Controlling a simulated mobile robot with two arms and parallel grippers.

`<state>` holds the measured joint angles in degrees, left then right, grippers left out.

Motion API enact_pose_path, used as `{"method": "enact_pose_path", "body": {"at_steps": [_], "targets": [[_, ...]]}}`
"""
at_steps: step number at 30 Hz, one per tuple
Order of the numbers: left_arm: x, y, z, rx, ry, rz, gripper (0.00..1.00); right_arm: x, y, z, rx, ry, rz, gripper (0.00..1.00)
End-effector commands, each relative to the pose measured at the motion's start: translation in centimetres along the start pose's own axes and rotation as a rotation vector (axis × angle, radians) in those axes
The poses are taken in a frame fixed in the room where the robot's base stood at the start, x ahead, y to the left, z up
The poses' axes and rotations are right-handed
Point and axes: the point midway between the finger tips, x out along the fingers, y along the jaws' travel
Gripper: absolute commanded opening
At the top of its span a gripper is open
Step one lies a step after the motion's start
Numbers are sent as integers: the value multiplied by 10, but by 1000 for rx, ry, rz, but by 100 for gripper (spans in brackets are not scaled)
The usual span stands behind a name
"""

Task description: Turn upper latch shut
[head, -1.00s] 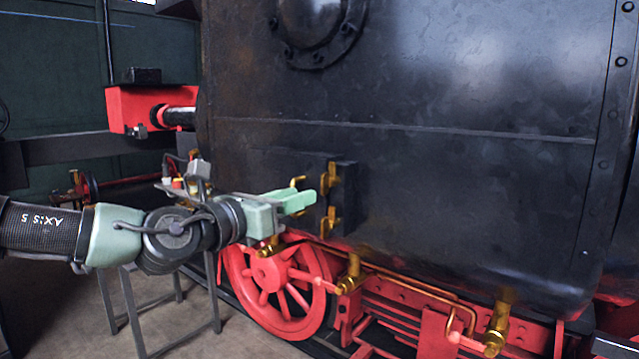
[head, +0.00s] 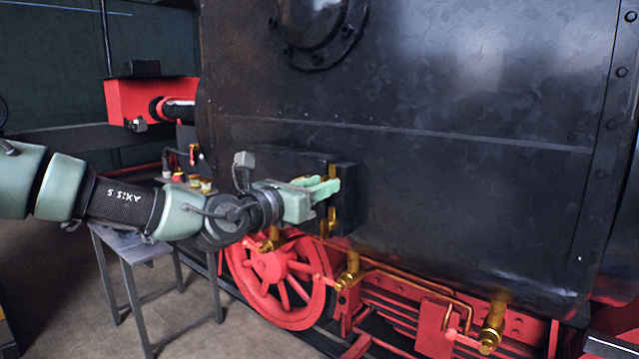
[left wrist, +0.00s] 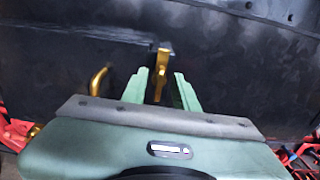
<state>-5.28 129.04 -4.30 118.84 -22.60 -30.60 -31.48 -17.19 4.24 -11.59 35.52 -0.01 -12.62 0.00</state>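The brass upper latch (left wrist: 163,60) is upright on the dark boiler side in the left wrist view. In the head view my gripper mostly covers it. My left gripper (left wrist: 161,75) is open, with one green finger on each side of the latch and a visible gap beside it. In the head view the left gripper (head: 332,187) is at the upper part of the black box (head: 344,170). The brass lower latch (head: 333,213) shows just below the fingers. I cannot tell whether the fingers touch the latch. My right gripper is not in view.
A curved brass handle (left wrist: 98,80) stands left of the fingers in the left wrist view. Below are a red wheel (head: 275,285) and brass pipe fittings (head: 348,270). A grey metal table (head: 135,250) stands beneath my arm. A red buffer beam (head: 130,100) is at the back left.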

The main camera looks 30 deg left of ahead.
Motion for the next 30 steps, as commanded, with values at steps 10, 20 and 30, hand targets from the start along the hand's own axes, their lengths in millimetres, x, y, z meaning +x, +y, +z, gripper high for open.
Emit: {"method": "enact_pose_path", "body": {"at_steps": [10, 20, 30], "targets": [[0, 0, 0, 0, 0, 0, 0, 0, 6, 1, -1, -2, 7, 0], [0, 0, -1, -22, 0, -1, 0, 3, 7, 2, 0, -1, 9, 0], [0, 1, -3, -212, -3, 0, 0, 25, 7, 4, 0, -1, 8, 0]]}}
